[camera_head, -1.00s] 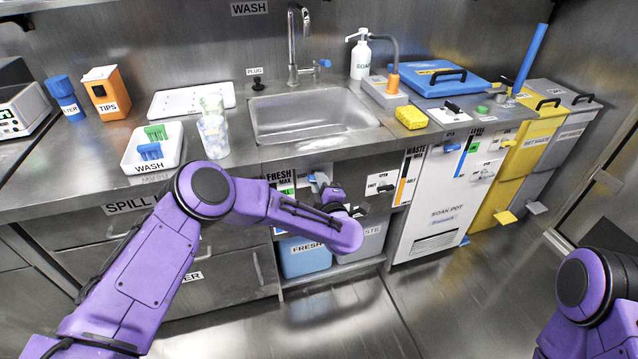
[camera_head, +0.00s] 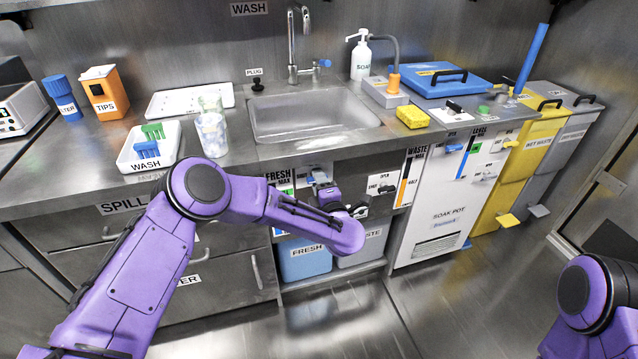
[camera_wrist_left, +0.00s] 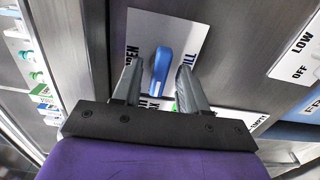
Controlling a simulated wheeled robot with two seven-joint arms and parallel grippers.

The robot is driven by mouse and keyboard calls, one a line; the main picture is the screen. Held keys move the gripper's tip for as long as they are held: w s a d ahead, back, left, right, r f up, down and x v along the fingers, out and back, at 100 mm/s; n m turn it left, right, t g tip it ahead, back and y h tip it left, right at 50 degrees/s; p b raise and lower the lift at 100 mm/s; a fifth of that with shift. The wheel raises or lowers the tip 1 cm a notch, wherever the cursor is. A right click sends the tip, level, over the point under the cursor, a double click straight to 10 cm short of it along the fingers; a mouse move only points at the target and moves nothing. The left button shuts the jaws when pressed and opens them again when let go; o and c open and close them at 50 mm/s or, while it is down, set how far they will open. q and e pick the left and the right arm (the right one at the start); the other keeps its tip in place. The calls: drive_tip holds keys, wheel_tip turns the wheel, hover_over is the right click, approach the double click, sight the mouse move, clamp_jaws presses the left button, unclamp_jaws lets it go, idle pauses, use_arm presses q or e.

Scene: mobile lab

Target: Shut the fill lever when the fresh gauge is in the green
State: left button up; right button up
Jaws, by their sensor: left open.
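The blue fill lever (camera_wrist_left: 161,70) stands out from a white plate (camera_wrist_left: 146,28) in the left wrist view. My left gripper (camera_wrist_left: 159,72) is open, with one finger on each side of the lever; I cannot tell whether either touches it. In the head view my left gripper (camera_head: 325,188) is at the panel under the sink and largely covers the lever. The fresh gauge (camera_head: 280,178) is left of it, with a green band showing; its level is too small to read. My right gripper is out of view.
The sink (camera_head: 310,112) and counter edge are above my left gripper. A blue fresh bin (camera_head: 304,262) and a grey waste bin (camera_head: 366,246) sit below. The waste gauge (camera_head: 410,178) and soak pot cabinet (camera_head: 440,215) are to the right. The floor in front is clear.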

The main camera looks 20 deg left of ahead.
use_arm(q)
drive_tip(key=v, duration=1)
drive_tip(key=shift+s+d, duration=0.2)
drive_tip(key=s+f+m+g+h, duration=0.3)
drive_tip(key=s+f+m+h, duration=0.6)
drive_tip(key=f+m, duration=0.6)
drive_tip(key=s+a+f+m+g, duration=0.1)
drive_tip(key=s+a+f+g, duration=0.1)
drive_tip(key=s+a+f, duration=0.3)
drive_tip(key=s+a+f+m+g, duration=0.1)
drive_tip(key=s+f+g, duration=0.15)
drive_tip(key=s, duration=0.45)
drive_tip(key=s+a+f+m+g+y, duration=0.1)
drive_tip(key=s+a+g, duration=0.1)
drive_tip(key=s+a, duration=0.45)
drive_tip(key=s+a+f+g+y, duration=0.1)
drive_tip(key=s+a+g, duration=0.15)
drive_tip(key=s, duration=0.65)
wheel_tip(320, 180, up, 12)
drive_tip(key=a+p, duration=0.1)
drive_tip(key=p, duration=1.2)
drive_tip(key=shift+s+a, duration=0.25)
drive_tip(key=shift+s, duration=0.2)
